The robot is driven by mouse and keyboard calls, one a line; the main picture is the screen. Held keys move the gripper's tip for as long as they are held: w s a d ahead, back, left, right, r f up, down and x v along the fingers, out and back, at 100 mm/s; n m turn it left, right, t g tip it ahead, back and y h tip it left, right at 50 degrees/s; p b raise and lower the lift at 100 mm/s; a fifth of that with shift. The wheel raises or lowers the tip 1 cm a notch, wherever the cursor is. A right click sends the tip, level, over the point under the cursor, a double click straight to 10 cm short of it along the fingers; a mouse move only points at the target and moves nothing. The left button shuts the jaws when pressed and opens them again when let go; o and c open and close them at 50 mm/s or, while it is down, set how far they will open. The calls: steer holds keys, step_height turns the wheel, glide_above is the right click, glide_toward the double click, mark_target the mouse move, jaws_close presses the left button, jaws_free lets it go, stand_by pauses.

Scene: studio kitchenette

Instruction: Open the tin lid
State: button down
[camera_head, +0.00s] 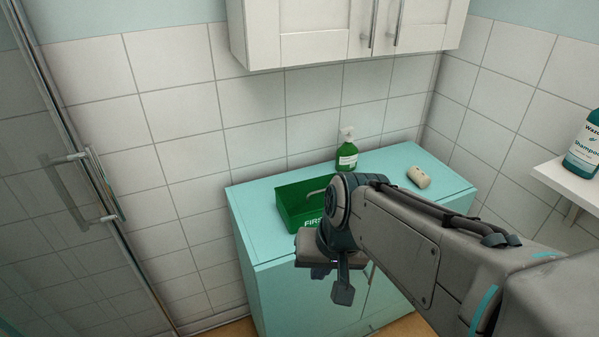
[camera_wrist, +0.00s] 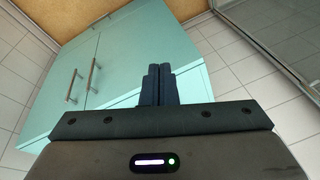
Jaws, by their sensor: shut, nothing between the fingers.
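The tin is a green box (camera_head: 290,213) with white lettering that begins "FIRS". It stands on the left part of the teal cabinet top, and my arm hides its right side. A curved grey handle (camera_head: 316,192) shows at its upper part; I cannot tell how the lid sits. My gripper (camera_head: 343,292) hangs in front of the cabinet, below and nearer than the tin, apart from it. In the wrist view the fingers (camera_wrist: 157,84) are together with nothing between them. The tin is not in the wrist view.
The teal cabinet (camera_head: 268,248) also bears a green pump bottle (camera_head: 347,157) and a pale cylinder (camera_head: 418,177). White wall cupboards (camera_head: 310,35) hang above. A glass door with a metal handle (camera_head: 85,185) is at left. A shampoo bottle (camera_head: 585,148) stands on a shelf at right.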

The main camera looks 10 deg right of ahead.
steer(key=w+a+f+m+t+y+b, duration=0.25)
steer(key=w+m+y, duration=0.2)
steer(key=m, duration=0.45)
steer(key=w+d+f+m+t+h+b, duration=0.1)
steer(key=w+d+m+t+h+b, duration=0.2)
steer(key=w+d+m, duration=0.65)
steer(key=w+d+f+m+t+h+b, duration=0.1)
steer(key=w+d+f+m+t+b, duration=0.15)
steer(key=d+m+t, duration=0.75)
steer(key=shift+w+a+f+m+g+p, duration=0.45)
steer(key=shift+w+a+m+g+p, duration=0.4)
steer(key=shift+w+p, duration=0.55)
steer(key=shift+w+a+f+m+g+p, duration=0.55)
steer(key=shift+w+a+p, duration=0.5)
steer(key=shift+w, duration=0.6)
steer(key=shift+w+a+f+m+g+p, duration=0.3)
steer(key=shift+w+a+m+g+p, duration=0.25)
steer(key=shift+w+a+g+p, duration=0.6)
steer(key=shift+w+d+r+t, duration=0.15)
steer(key=shift+w+d+t, duration=0.15)
